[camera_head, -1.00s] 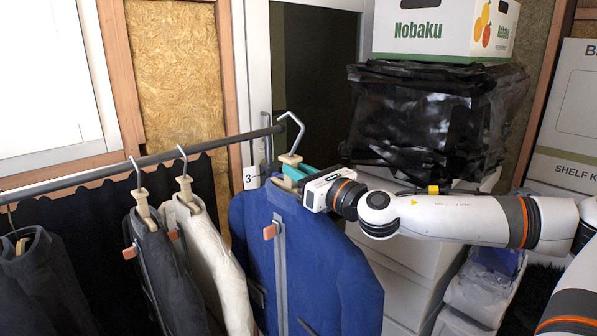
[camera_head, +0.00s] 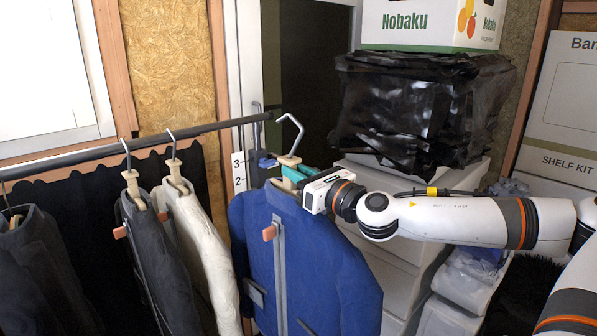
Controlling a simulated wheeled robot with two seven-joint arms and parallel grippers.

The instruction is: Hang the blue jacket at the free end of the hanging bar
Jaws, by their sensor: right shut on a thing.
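The blue jacket (camera_head: 315,262) hangs on a hanger with a bent metal hook (camera_head: 290,132), near the middle of the view. My right gripper (camera_head: 300,182) is shut on the hanger's neck just above the jacket's collar; its fingertips are partly hidden. The hanging bar (camera_head: 180,133) runs from the lower left up to its free end (camera_head: 270,116). The hook shows just right of that end; I cannot tell from this view whether they touch. My left gripper is not in view.
A dark jacket (camera_head: 158,260) and a cream jacket (camera_head: 205,250) hang on the bar left of the blue one, with another dark garment (camera_head: 40,270) further left. White drawers (camera_head: 395,265), a black-wrapped stack (camera_head: 420,110) and a Nobaku box (camera_head: 430,22) stand behind at right.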

